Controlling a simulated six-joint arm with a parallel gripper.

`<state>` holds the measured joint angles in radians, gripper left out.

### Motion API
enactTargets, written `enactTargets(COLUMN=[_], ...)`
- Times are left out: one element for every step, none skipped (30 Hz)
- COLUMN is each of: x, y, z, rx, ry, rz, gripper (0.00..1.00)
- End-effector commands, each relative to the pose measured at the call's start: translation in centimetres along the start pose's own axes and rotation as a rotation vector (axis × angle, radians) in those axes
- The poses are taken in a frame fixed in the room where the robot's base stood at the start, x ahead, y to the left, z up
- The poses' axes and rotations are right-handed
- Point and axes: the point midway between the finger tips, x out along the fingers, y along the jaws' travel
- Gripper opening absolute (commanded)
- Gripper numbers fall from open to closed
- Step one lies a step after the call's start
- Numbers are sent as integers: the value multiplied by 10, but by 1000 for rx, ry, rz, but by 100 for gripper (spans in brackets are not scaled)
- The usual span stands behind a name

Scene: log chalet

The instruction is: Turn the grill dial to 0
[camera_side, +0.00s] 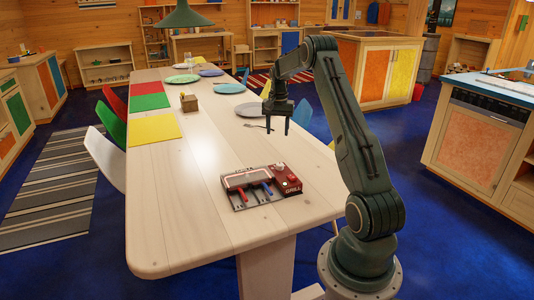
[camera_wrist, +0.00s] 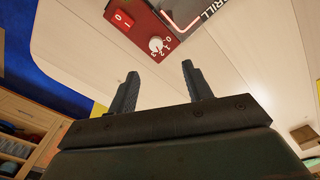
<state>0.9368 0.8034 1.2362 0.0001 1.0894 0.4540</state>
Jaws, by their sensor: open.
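The grill (camera_side: 262,186) sits on the near part of the long wooden table. Its red control box (camera_side: 286,180) is at its right end, with the GRILL lettering on the front. In the wrist view the grill dial (camera_wrist: 156,44) is a small pale knob on the red box, with numbers beside it; I cannot tell which number it points to. A red rocker switch (camera_wrist: 123,20) marked 0 and 1 is next to it. My gripper (camera_side: 278,128) is open and empty, above the table and behind the grill. Its two fingers (camera_wrist: 161,85) show apart from the dial in the wrist view.
The wooden table (camera_side: 175,215) has bare room left of and in front of the grill. A grey plate (camera_side: 251,109) and a fork (camera_side: 258,127) lie near my gripper. Coloured placemats (camera_side: 153,130) and a small wooden holder (camera_side: 189,102) are farther left.

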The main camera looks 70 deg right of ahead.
Motion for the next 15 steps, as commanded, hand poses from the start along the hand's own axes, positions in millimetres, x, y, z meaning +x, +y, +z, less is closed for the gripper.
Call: enactTargets(x=[6, 9, 11, 13, 14, 15, 15, 15, 15, 15, 15, 16, 16, 17, 19], y=[5, 7, 9, 10, 10, 11, 11, 11, 11, 11, 11, 11, 11, 11, 11], z=[-5, -7, -9, -10, -11, -12, -12, -12, -12, -12, -12, -12, -12, -12, -12], rx=[16, 22, 29, 33, 35, 38, 39, 39, 39, 39, 39, 38, 38, 38, 38], ry=[-5, -7, -9, -10, -10, -11, -11, -11, -11, -11, -11, -12, -12, -12, -12], rz=[2, 4, 4, 5, 5, 6, 6, 6, 6, 6, 6, 6, 6, 6, 6], gripper=[50, 50, 50, 50, 50, 50, 50, 50, 50, 50, 50, 50, 50, 50, 50])
